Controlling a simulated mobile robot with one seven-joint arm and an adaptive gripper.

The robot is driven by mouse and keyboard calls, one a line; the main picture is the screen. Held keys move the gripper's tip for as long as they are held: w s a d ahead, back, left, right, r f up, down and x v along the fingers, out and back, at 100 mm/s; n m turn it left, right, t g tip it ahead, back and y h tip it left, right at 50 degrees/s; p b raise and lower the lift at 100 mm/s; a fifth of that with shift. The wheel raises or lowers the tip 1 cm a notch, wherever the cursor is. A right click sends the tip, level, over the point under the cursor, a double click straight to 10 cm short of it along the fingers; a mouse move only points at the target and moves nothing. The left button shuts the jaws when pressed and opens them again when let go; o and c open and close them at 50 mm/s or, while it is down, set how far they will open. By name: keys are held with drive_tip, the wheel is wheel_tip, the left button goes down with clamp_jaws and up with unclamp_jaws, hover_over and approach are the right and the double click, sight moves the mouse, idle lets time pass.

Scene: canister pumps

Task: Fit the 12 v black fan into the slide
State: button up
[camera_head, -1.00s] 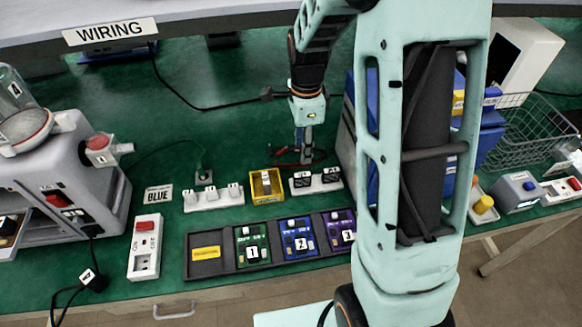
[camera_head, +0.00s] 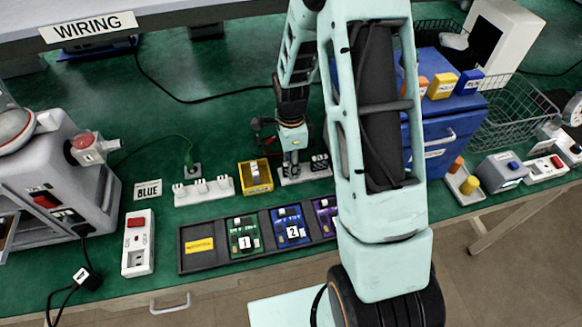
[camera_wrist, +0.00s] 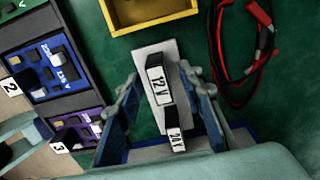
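The 12 V black piece (camera_wrist: 161,84) stands on a white strip (camera_wrist: 150,55) in the wrist view, with a 24 V black piece (camera_wrist: 175,128) beside it. My gripper (camera_wrist: 158,88) is open, with one finger on either side of the 12 V piece and visible gaps. In the head view my gripper (camera_head: 291,165) is low over the left part of the white strip (camera_head: 292,180) and hides the 12 V piece. The 24 V piece (camera_head: 320,162) shows just to its right. I cannot tell which part is the slide.
A yellow open box (camera_head: 255,177) is left of the strip. A dark tray (camera_head: 197,265) in front holds modules 1 (camera_head: 244,238), 2 (camera_head: 291,227) and 3. Red and black leads (camera_wrist: 240,50) lie near the strip. A blue drawer box (camera_head: 440,130) stands to the right.

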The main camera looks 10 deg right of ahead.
drive_tip(key=shift+c, duration=0.5)
clamp_jaws()
drive_tip(key=shift+r, duration=0.55)
wheel_tip(320, 180, up, 2)
drive_tip(key=shift+s+r, duration=0.1)
drive_tip(key=shift+r, duration=0.1)
drive_tip(key=s+r+b, duration=0.1)
drive_tip(key=s+r, duration=0.8)
drive_tip(key=s, duration=0.4)
drive_tip(key=shift+s+r, duration=0.2)
drive_tip(key=shift+s, duration=0.2)
